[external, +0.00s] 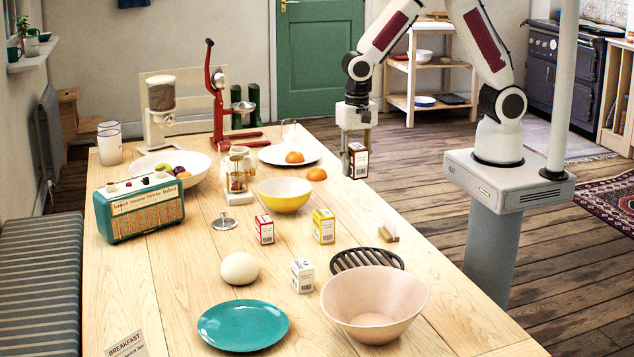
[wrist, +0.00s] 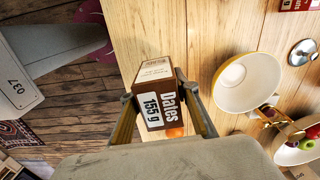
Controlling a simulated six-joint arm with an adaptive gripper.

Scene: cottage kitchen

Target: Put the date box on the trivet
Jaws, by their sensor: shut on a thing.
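The date box (external: 357,161) is a small brown carton with a white label. In the wrist view the date box (wrist: 158,97) shows "Dates 155 g" and sits between the two fingers. My gripper (external: 356,150) is shut on it and holds it up near the table's right edge, beyond the yellow bowl; it also shows in the wrist view (wrist: 160,100). The trivet (external: 366,260) is a dark slatted round piece lying on the table, partly hidden behind the large pink bowl. The trivet is not visible in the wrist view.
The pink bowl (external: 375,303) stands in front of the trivet. A white box (external: 302,276), a yellow box (external: 323,226), a red box (external: 264,229) and a napkin holder (external: 388,229) stand nearby. A yellow bowl (external: 285,195) and an orange (external: 316,174) are farther back.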

